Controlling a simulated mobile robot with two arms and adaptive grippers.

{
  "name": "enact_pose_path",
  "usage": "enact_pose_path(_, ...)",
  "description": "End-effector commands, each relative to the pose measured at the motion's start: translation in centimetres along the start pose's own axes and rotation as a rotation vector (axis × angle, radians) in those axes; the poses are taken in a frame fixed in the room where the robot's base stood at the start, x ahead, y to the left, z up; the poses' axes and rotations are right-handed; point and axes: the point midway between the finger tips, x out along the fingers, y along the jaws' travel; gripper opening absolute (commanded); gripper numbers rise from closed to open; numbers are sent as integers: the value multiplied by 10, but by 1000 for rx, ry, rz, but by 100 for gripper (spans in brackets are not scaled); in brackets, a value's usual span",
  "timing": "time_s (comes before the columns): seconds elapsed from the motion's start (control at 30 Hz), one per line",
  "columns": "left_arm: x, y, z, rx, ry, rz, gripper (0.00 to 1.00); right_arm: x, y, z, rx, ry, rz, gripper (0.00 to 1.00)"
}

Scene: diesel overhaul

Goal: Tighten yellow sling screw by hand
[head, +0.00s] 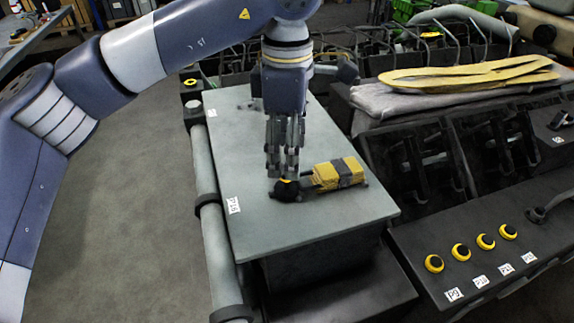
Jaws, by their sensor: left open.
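My left gripper (284,165) points straight down over a grey-green plate (270,225) and is open. My right gripper is out of view.
Several black knobs with yellow rings (461,251) sit on a dark panel at the lower right. Folded yellow slings (470,74) lie on a grey cloth (440,100) at the upper right. A grey pipe (213,245) runs along the plate's left edge. Open floor (130,220) lies further left.

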Motion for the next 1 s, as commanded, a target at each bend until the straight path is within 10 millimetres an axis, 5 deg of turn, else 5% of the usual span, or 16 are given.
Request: enact_pose_path(1.0,0,0,0,-1186,0,0,57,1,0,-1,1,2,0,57)
